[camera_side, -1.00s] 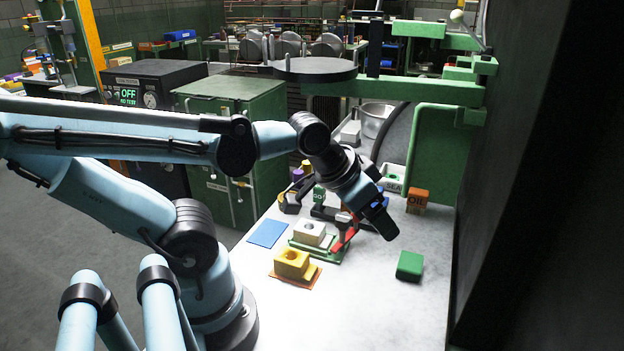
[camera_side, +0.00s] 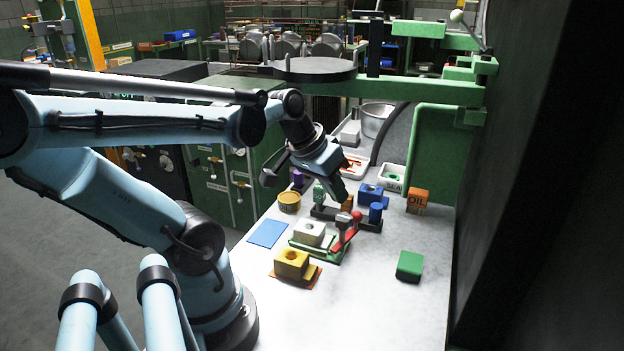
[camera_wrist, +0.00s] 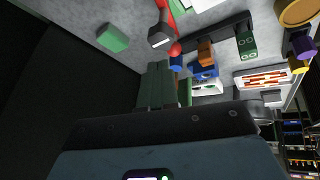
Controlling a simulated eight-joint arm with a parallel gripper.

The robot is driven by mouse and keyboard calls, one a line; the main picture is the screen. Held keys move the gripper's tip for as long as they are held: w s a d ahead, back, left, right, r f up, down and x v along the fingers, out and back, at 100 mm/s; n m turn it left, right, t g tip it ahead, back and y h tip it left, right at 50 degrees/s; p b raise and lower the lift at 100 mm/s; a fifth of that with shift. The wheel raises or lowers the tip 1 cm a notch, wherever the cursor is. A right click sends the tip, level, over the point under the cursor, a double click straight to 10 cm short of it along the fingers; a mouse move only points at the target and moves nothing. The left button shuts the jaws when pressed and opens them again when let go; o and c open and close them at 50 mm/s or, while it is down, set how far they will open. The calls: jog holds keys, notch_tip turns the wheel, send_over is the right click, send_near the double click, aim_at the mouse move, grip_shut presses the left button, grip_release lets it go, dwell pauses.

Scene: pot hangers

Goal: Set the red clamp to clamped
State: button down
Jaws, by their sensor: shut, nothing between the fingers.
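The red clamp (camera_side: 348,236) stands on a green base plate (camera_side: 326,254) on the white table, to the right of a white block with a hole (camera_side: 310,231). Its red lever leans up to a red knob (camera_side: 357,216). I cannot tell whether it presses on the block. In the wrist view the red knob (camera_wrist: 175,48) shows at top centre, with part of the red lever (camera_wrist: 175,18) above it. My gripper (camera_side: 332,189) is empty and above the table, behind the clamp and apart from it. In the wrist view its fingers (camera_wrist: 157,84) are together.
A yellow block (camera_side: 291,263) sits front left of the clamp; a green block (camera_side: 409,265) lies to its right. Behind stand a blue block (camera_side: 370,193), a round yellow tin (camera_side: 289,201) and an orange OIL box (camera_side: 417,200). A green frame (camera_side: 437,160) bounds the right side.

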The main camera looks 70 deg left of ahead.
jog(key=s+a+n, duration=0.1)
jog(key=s+a, duration=0.1)
jog(key=a, duration=0.2)
jog(key=s+a+r+n+t+h, duration=0.1)
jog(key=s+a+n, duration=0.1)
jog(key=a, duration=0.2)
jog(key=shift+s+a+r, duration=0.25)
jog(key=shift+a, duration=0.05)
jog(key=x, duration=0.9)
jog(key=shift+w+f, duration=0.25)
jog(key=shift+f, duration=0.05)
jog(key=shift+w+d+f, duration=0.25)
jog(key=shift+w+d, duration=0.45)
jog(key=shift+d, duration=0.05)
jog(key=shift+w+d+f, duration=0.25)
jog(key=shift+w+d, duration=0.4)
jog(key=shift+d, duration=0.1)
